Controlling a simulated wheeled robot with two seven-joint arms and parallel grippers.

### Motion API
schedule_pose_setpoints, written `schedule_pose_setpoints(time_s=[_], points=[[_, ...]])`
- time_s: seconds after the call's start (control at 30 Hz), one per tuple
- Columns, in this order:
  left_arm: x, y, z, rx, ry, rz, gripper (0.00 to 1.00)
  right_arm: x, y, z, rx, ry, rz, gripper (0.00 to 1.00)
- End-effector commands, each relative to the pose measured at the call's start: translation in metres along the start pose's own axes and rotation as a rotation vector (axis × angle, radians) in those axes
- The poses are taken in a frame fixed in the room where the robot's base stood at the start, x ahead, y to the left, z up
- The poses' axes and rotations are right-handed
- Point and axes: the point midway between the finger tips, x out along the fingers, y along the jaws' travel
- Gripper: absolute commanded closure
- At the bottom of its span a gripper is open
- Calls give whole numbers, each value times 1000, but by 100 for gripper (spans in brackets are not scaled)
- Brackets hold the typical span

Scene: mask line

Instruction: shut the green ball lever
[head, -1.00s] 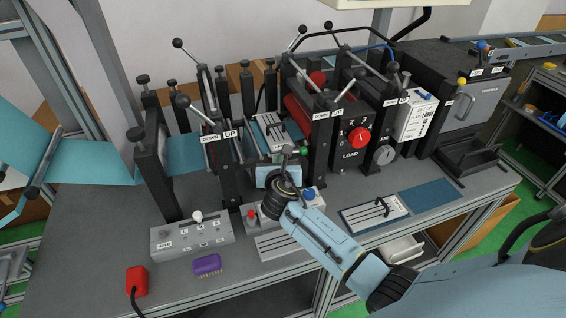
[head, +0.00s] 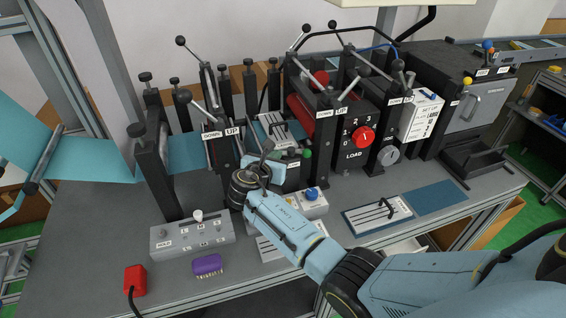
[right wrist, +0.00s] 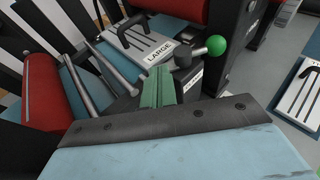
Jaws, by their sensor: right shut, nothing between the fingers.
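The green ball lever shows in the right wrist view as a green ball (right wrist: 216,45) on a short grey stem, beside a dark block with a white label too small to read. In the head view the green ball (head: 307,153) is small, at the front of the machine, right of my right gripper (head: 267,148). My right gripper's green fingers (right wrist: 158,72) are together and empty in the right wrist view, left of the ball and apart from it. The stem points right from the block in that view. My left gripper is not in view.
A white LARGE plate with a black handle (right wrist: 125,32) and a red roller (right wrist: 40,95) lie close by. A grey control box (head: 192,237), a purple brush (head: 207,265) and a red box (head: 135,279) stand at the bench's front left. Upright black posts crowd the far side.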

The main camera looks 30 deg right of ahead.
Motion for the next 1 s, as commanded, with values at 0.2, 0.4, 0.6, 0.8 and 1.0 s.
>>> schedule_pose_setpoints(time_s=[0.2,0.4,0.6,0.8,1.0], points=[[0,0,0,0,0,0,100,5,4,2,11,0,-42,100],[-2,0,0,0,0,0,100,8,8,3,12,0,-39,100],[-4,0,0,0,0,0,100,10,10,3,11,1,-38,100],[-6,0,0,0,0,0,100,12,12,4,12,0,-38,100],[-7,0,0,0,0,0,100,14,13,5,11,0,-37,100]])
